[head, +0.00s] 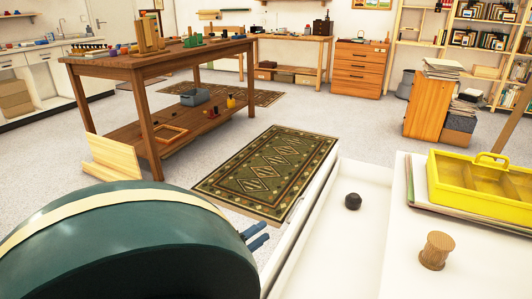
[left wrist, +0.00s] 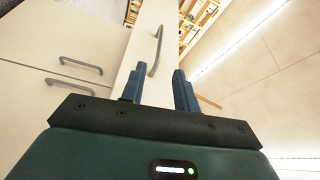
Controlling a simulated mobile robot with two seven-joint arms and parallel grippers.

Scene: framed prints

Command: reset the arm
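My left arm, dark green with a cream band, fills the lower left of the head view. Its gripper (head: 257,237) has two blue fingers beside the outer face of a pulled-out white drawer (head: 372,179). In the left wrist view the left gripper (left wrist: 158,88) is open, its fingers apart with nothing held between them. A grey bar handle (left wrist: 157,50) on a white front shows beyond the fingertips; I see no contact with it. A dark round object (head: 353,201) lies in the drawer. My right gripper is in neither view.
Right of the drawer, a white top (head: 397,248) bears a yellow tray (head: 440,196) and a wooden spool (head: 437,250). A brown workbench (head: 150,66) stands back left, with a leaning board (head: 112,158) near its leg. A patterned rug (head: 268,170) lies on open floor between.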

